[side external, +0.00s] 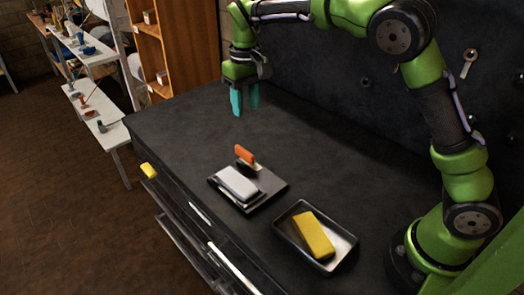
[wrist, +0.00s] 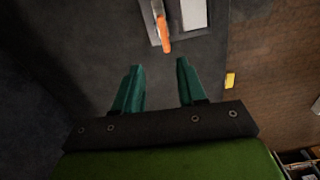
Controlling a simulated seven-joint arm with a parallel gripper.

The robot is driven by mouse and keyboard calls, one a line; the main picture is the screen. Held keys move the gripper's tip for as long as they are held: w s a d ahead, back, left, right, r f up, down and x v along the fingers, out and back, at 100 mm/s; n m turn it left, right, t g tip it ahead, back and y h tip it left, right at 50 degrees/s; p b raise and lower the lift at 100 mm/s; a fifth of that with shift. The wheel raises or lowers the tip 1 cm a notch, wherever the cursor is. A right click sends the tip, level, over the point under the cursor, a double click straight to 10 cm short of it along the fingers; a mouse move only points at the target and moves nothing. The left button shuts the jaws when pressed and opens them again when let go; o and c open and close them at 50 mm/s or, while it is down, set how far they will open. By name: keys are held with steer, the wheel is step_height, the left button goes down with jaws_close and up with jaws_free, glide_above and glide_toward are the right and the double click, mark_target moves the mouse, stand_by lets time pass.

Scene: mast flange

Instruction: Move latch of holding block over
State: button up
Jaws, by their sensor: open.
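The holding block (side external: 267,186) is a dark flat plate on the black worktop, with a pale grey slab (side external: 238,183) lying on it. An orange latch handle (side external: 245,155) stands at the plate's far edge, beside the slab. In the wrist view the orange latch (wrist: 163,34) is at the top, just beyond the fingertips, with the pale slab (wrist: 194,14) to its right. My gripper (side external: 246,108) is open and empty, with teal fingers pointing down above the worktop, beyond the latch and apart from it. Its fingers also show in the wrist view (wrist: 159,68).
A metal tray (side external: 343,245) holding a yellow block (side external: 314,235) sits nearer the camera, right of the holding block. The worktop between gripper and latch is clear. A dark panel stands behind.

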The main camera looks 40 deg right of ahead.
mark_target(244, 150)
steer(key=shift+n, duration=0.4)
steer(key=f, duration=1.4)
steer(key=shift+w+a+f, duration=0.3)
steer(key=shift+w+a, duration=0.05)
jaws_close()
